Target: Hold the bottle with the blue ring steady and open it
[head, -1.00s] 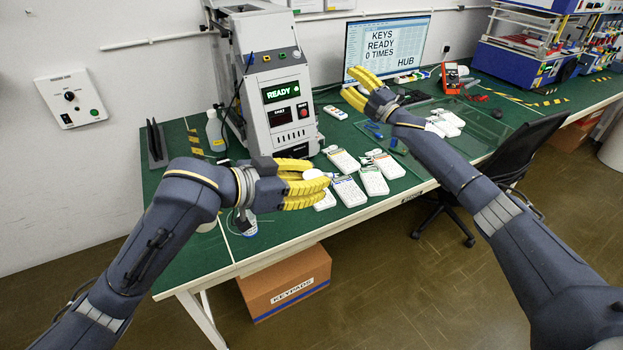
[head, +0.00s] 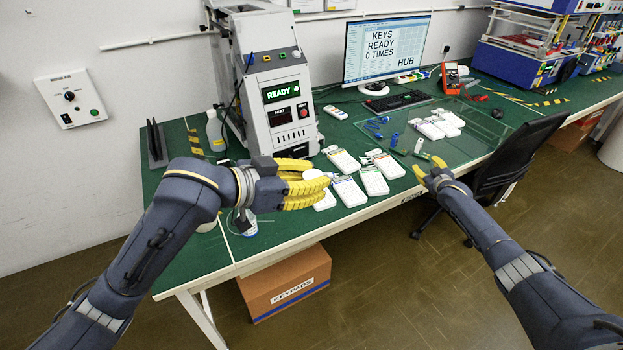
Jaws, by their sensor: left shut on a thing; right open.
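My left gripper (head: 314,190) lies over the front of the green bench, its yellow fingers shut on a white rounded thing (head: 313,174). The fingers hide most of it, so I cannot tell whether it is the bottle, and no blue ring shows on it. My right gripper (head: 429,166) is open and empty at the bench's front edge, right of the keypads, apart from the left gripper.
Several white keypads (head: 374,181) lie just right of the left gripper. A clear tray or mat (head: 478,135) holds more keypads. The test machine (head: 285,118) stands behind the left gripper. A chair (head: 520,155) is at the right.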

